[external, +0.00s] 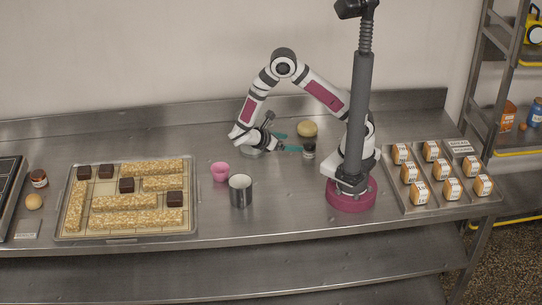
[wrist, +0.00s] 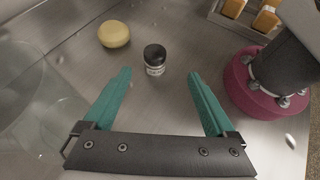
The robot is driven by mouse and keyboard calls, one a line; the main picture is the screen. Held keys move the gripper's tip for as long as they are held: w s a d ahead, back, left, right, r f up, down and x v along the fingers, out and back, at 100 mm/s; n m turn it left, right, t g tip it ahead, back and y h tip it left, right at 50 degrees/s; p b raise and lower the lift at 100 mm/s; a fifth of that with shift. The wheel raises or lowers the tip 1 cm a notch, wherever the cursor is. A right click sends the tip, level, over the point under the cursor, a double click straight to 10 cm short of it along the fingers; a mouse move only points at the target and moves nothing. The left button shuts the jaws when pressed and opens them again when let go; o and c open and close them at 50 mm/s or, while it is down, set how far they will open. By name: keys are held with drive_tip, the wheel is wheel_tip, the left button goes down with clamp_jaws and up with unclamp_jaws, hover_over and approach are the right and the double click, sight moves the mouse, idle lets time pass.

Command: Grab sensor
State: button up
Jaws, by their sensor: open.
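A small cylinder with a black top and a white label (wrist: 154,61) stands upright on the steel counter; it may be the sensor, but its label is too small to read. In the external view the same cylinder (external: 309,151) stands left of my base. My gripper (wrist: 160,84) is open and empty, its teal fingers spread wide. The cylinder lies between the lines of the fingers, just beyond their tips, with no contact visible. In the external view my gripper (external: 293,142) is low over the counter and points right, toward the cylinder.
A pale yellow round item (wrist: 115,34) sits close behind the cylinder. A clear glass bowl (wrist: 30,90) is left of my gripper. A pink cup (external: 220,172) and metal cup (external: 241,191) stand nearer the front. Trays hold bars (external: 60,226) and labelled orange items (external: 398,205).

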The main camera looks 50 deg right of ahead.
sight(309, 151)
drive_tip(key=shift+n+h, duration=0.3)
drive_tip(key=shift+n, duration=0.2)
drive_tip(key=x, duration=1)
drive_tip(key=w+f+x, duration=0.1)
drive_tip(key=x, duration=0.5)
drive_tip(key=shift+a, duration=0.15)
clamp_jaws()
